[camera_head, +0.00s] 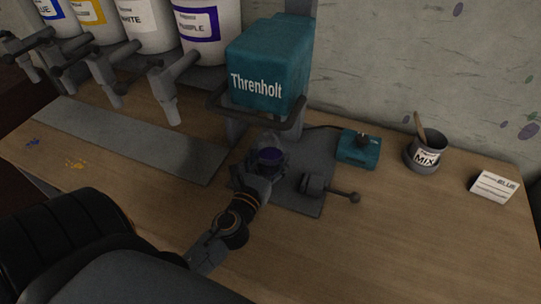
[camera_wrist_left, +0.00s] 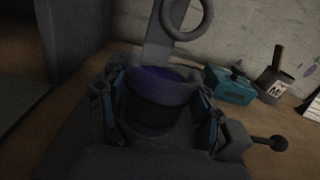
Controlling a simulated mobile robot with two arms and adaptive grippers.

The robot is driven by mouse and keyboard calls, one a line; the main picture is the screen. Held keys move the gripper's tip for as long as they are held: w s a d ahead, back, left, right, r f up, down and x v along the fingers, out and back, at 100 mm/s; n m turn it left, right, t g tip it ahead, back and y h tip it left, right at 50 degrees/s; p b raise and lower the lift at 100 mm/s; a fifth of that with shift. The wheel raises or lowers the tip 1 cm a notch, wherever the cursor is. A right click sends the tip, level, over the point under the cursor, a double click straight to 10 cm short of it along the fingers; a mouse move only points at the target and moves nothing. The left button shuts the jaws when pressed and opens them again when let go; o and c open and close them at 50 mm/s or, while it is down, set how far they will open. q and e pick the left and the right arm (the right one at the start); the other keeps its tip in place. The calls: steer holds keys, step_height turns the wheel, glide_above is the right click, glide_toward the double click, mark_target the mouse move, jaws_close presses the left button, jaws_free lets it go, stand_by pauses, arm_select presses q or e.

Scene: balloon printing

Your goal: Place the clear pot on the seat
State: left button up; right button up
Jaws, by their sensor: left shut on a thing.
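The clear pot (camera_head: 270,157) holds something purple and is in my left gripper (camera_head: 262,172), in front of and below the teal Threnholt machine (camera_head: 268,65). In the left wrist view the pot (camera_wrist_left: 155,103) stands upright between the two fingers of my left gripper (camera_wrist_left: 160,115), which are shut on it. The grey base plate (camera_head: 313,158) of the machine lies under and around the pot. I cannot tell whether the pot touches the plate. The seat itself is not clearly distinguishable. My right gripper is not in view.
A lever with a ball knob (camera_head: 330,187) sits right of the pot. A teal switch box (camera_head: 358,149), a MIX can (camera_head: 425,150) with a stick and a white card (camera_head: 494,186) stand further right. Paint dispensers (camera_head: 140,25) line the back left above a grey strip (camera_head: 130,142).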

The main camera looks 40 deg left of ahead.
arm_select(q)
steer(key=shift+f, duration=0.2)
steer(key=o, duration=1.5)
steer(key=shift+c, duration=0.2)
steer(key=shift+r, duration=0.1)
steer(key=shift+r, duration=0.3)
steer(key=shift+r+p, duration=0.45)
steer(key=shift+p, duration=0.25)
steer(key=b+v, duration=0.1)
steer(key=v, duration=0.2)
steer(key=b+v, duration=0.2)
steer(key=v, duration=0.2)
steer(key=f+b+v, duration=0.1)
steer(key=b+v, duration=0.1)
steer(key=v, duration=0.1)
steer(key=shift+s+d, duration=0.15)
steer(key=shift+s, duration=0.15)
steer(key=shift+s+d+r+b, duration=0.15)
steer(key=shift+s+r+b, duration=0.1)
steer(key=shift+s+b, duration=0.35)
steer(key=shift+s, duration=0.1)
